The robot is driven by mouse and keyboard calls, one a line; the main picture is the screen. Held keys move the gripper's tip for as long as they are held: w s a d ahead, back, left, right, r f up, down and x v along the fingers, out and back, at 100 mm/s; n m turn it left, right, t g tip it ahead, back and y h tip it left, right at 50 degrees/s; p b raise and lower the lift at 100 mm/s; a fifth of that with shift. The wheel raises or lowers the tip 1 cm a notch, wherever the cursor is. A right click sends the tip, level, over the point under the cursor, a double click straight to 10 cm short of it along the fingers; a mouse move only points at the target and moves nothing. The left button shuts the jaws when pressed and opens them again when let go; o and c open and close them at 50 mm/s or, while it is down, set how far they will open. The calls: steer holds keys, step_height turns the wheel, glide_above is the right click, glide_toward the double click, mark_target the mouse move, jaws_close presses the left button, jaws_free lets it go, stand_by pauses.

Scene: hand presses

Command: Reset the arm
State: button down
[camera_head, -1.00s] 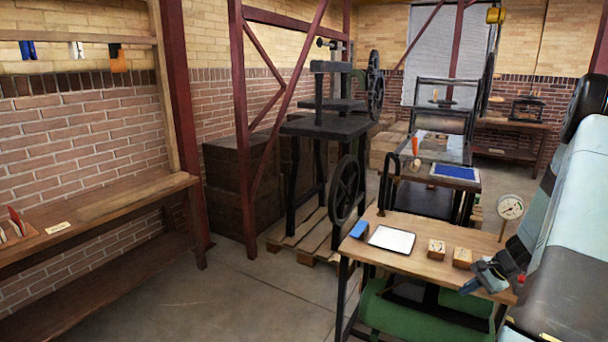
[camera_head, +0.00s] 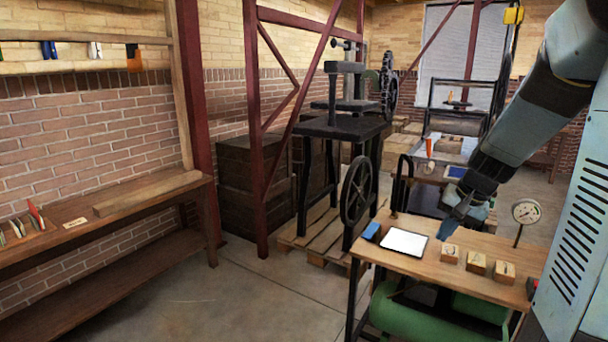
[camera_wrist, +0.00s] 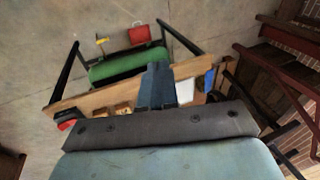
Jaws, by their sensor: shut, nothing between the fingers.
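My gripper (camera_head: 449,229) points down above the small wooden table (camera_head: 433,259) in the head view, and nothing is between its fingers. It is just right of a white sheet in a dark tray (camera_head: 404,242) and above the wooden blocks. My gripper's closed blue-grey fingers (camera_wrist: 158,85) also show in the wrist view, in front of the same table. My arm reaches in from the upper right. Several stamp-like wooden blocks stand in a row on the table, one of them at its right (camera_head: 503,272).
A blue block (camera_head: 371,231) lies at the table's left end and a dial gauge (camera_head: 525,212) stands at its right. A green cylinder (camera_head: 408,314) is below. A black hand press (camera_head: 345,125) with a wheel stands behind. A long shelf bench (camera_head: 150,208) lines the left wall.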

steer(key=s+a+r+n+t+h, duration=0.1)
steer(key=s+a+r+n, duration=0.2)
steer(key=s, duration=0.6)
steer(key=s+a+r+n+t+h, duration=0.1)
steer(key=s+a+r+n, duration=0.2)
steer(key=s+a+r, duration=0.4)
steer(key=s+r, duration=0.1)
steer(key=s, duration=0.2)
steer(key=shift+r+t+h, duration=0.15)
steer(key=shift+t+h, duration=0.15)
steer(key=shift+t, duration=0.1)
